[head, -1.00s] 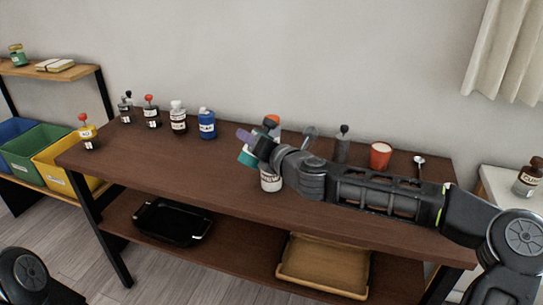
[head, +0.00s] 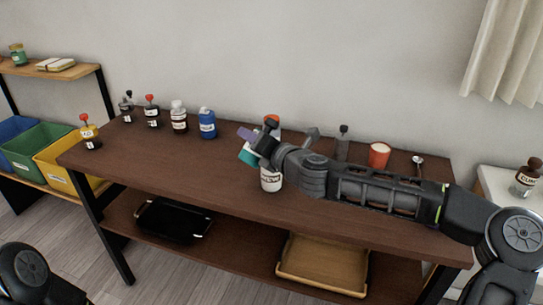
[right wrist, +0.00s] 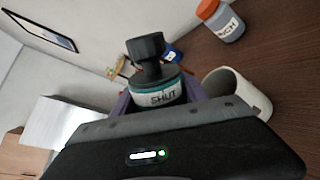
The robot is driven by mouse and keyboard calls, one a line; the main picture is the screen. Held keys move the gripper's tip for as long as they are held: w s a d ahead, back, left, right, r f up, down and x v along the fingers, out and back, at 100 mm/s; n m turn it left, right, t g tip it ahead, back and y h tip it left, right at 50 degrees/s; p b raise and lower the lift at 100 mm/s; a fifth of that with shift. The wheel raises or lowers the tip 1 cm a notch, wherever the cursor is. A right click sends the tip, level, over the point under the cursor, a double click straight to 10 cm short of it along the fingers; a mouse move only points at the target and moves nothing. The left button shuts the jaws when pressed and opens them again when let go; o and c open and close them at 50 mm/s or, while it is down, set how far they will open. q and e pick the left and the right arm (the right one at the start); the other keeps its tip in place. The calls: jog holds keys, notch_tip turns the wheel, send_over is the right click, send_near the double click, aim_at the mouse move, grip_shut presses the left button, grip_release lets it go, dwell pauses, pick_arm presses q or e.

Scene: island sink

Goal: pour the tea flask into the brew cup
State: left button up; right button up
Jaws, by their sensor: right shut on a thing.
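My right gripper (head: 253,143), with purple fingers, is shut on a teal flask (head: 248,154) above the table. In the right wrist view the flask (right wrist: 160,92) has a black knobbed top and a label reading "SHUT". The flask looks tilted in the head view. In the right wrist view the cup (right wrist: 245,92) is beside the flask, partly hidden by the gripper. No flow shows. My left gripper is out of view.
Behind the gripper stands an orange-topped jar (head: 271,121). Several bottles, including a blue one (head: 207,124), line the back left. The table's front left is clear.

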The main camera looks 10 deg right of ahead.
jog(key=shift+r+m+g+y+p, duration=0.4)
jog(key=shift+m+p, duration=0.8)
jog(key=shift+p, duration=0.95)
dwell(0.3)
notch_tip(320, 180, down, 3)
jog(key=n+t+h+b, duration=0.1)
jog(key=n+b, duration=0.2)
jog(key=b, duration=0.4)
jog(key=shift+a+r+b, duration=0.1)
jog(key=shift+r+b, duration=0.05)
jog(key=shift+b, duration=0.2)
jog(key=shift+a+r+n, duration=0.1)
jog(key=shift+r+n, duration=0.15)
jog(key=shift+n, duration=0.25)
jog(key=shift+s+r, duration=0.1)
jog(key=shift+r, duration=0.35)
